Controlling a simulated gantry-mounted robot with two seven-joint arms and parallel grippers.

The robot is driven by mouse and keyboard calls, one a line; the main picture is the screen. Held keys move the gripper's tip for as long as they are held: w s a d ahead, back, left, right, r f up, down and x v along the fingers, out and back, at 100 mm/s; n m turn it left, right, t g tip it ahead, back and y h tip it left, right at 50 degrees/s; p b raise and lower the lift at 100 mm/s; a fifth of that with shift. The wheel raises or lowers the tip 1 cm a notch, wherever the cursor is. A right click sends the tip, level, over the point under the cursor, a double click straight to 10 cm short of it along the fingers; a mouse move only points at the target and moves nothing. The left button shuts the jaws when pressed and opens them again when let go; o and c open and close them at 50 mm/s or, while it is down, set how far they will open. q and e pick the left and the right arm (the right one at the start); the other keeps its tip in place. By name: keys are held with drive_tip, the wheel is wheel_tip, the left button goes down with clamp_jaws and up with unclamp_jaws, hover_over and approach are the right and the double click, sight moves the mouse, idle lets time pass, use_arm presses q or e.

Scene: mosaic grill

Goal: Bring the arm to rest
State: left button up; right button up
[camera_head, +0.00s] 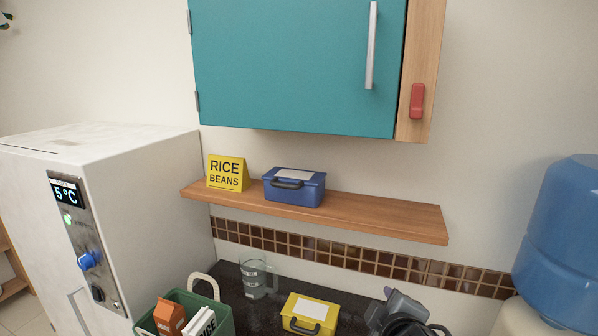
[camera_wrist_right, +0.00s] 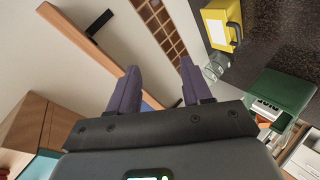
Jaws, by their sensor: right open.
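My right gripper (camera_head: 382,304) shows at the bottom of the head view, right of a yellow box, partly cut off by the frame. In the right wrist view its two purple-grey fingers (camera_wrist_right: 160,88) stand apart with nothing held between them. The gripper is over the dark counter (camera_head: 228,277), below the wooden shelf (camera_head: 375,217). My left gripper is in neither view.
A yellow handled box (camera_head: 297,325), a clear measuring jug (camera_head: 254,279) and a green basket (camera_head: 219,318) stand on the counter. The shelf holds a yellow "RICE BEANS" sign (camera_head: 226,173) and a blue box (camera_head: 306,190). A blue water bottle (camera_head: 565,240) stands at right.

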drive_tip(key=s+d+f+m+g+y, duration=0.15)
drive_tip(key=s+f, duration=0.25)
drive_tip(key=f, duration=0.4)
drive_tip(key=s+f+m+g, duration=0.2)
drive_tip(key=s+f, duration=0.3)
drive_tip(key=f, duration=0.2)
drive_tip(key=s+d+f+m+g, duration=0.1)
drive_tip(key=s+f, duration=0.3)
drive_tip(key=f, duration=0.4)
drive_tip(key=s+d+f+m+g, duration=0.2)
drive_tip(key=s+f, duration=0.3)
drive_tip(key=s, duration=0.4)
drive_tip(key=s+d+f+m+g, duration=0.25)
drive_tip(key=s+f, duration=0.25)
drive_tip(key=s, duration=0.4)
use_arm(q)
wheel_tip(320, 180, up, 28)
drive_tip(key=p, duration=2.8)
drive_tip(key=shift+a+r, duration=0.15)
use_arm(e)
wheel_tip(320, 180, up, 28)
drive_tip(key=shift+w+a+f+t, duration=0.15)
drive_tip(key=shift+w+a+t, duration=0.1)
drive_tip(key=shift+a+t, duration=0.1)
